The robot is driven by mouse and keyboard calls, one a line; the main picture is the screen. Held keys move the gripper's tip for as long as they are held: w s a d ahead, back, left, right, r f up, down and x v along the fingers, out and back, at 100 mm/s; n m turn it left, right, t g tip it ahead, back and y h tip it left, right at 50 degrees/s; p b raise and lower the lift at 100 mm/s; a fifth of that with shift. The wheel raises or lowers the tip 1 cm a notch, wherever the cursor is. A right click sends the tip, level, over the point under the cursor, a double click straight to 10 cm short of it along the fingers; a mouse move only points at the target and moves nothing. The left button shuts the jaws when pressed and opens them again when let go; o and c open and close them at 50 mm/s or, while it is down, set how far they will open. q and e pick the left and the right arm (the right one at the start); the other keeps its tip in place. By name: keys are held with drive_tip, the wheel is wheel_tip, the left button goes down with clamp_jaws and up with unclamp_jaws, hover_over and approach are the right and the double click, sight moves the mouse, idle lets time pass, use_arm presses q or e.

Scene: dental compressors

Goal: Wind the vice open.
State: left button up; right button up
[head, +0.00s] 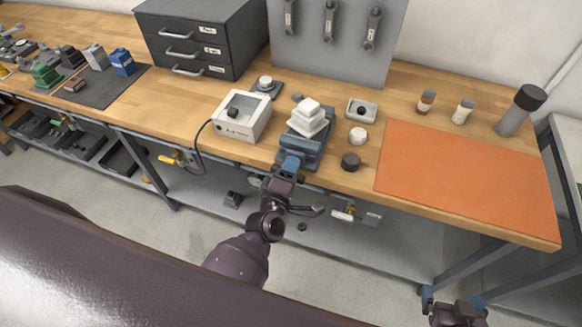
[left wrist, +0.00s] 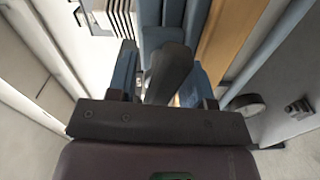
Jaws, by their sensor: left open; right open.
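The blue-grey vice (head: 316,150) stands at the bench's front edge, with a stacked white block (head: 308,117) at its top. My left gripper (head: 290,165) is at the front of the vice, low against its near end, and hides that part in the head view. In the left wrist view its two blue fingers stand apart, with a dark grey bar-like part (left wrist: 170,72) between them. I cannot tell whether the fingers touch it. The blue-grey vice body (left wrist: 163,25) shows beyond. My right gripper (head: 452,298) is open and empty, low at the bottom right, away from the bench.
A white box with a cable (head: 241,116) stands left of the vice. A dark round knob (head: 350,162) and a white round piece (head: 358,136) lie to its right. The orange mat (head: 465,180) is bare. A drawer cabinet (head: 200,35) stands behind; a shelf (head: 360,238) lies below.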

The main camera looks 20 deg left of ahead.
use_arm(q)
drive_tip(key=s, duration=1)
drive_tip(key=shift+a+b, duration=0.2)
drive_tip(key=shift+b, duration=0.2)
drive_tip(key=shift+f, duration=0.1)
